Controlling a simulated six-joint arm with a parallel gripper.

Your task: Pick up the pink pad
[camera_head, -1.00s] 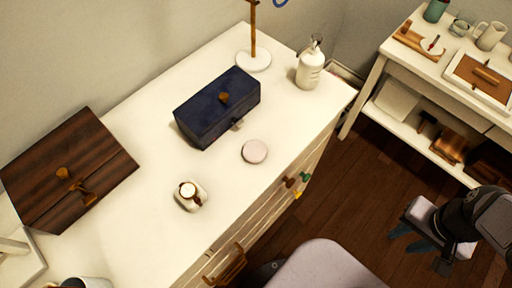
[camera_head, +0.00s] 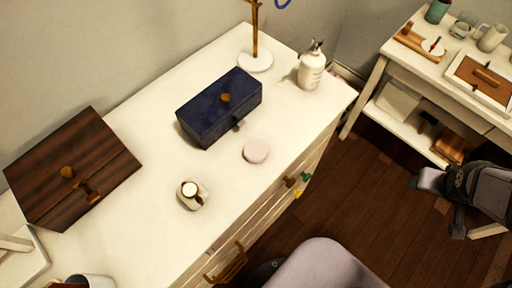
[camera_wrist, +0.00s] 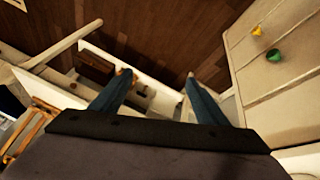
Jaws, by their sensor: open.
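The pink pad (camera_head: 255,151) is a small pale round disc. It lies flat on the white dresser top near its front edge, in front of the dark blue box. My gripper (camera_head: 440,208) is at the right of the head view, off to the right of the dresser and apart from the pad. In the wrist view my gripper (camera_wrist: 157,92) shows two blue fingers spread apart with nothing between them. The pad is not visible in the wrist view.
The dark blue box (camera_head: 219,108) stands just behind the pad. A white pump bottle (camera_head: 311,70), a small watch stand (camera_head: 191,195) and a dark wooden box (camera_head: 72,170) are also on the dresser (camera_head: 140,235). The surface right of the pad is clear.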

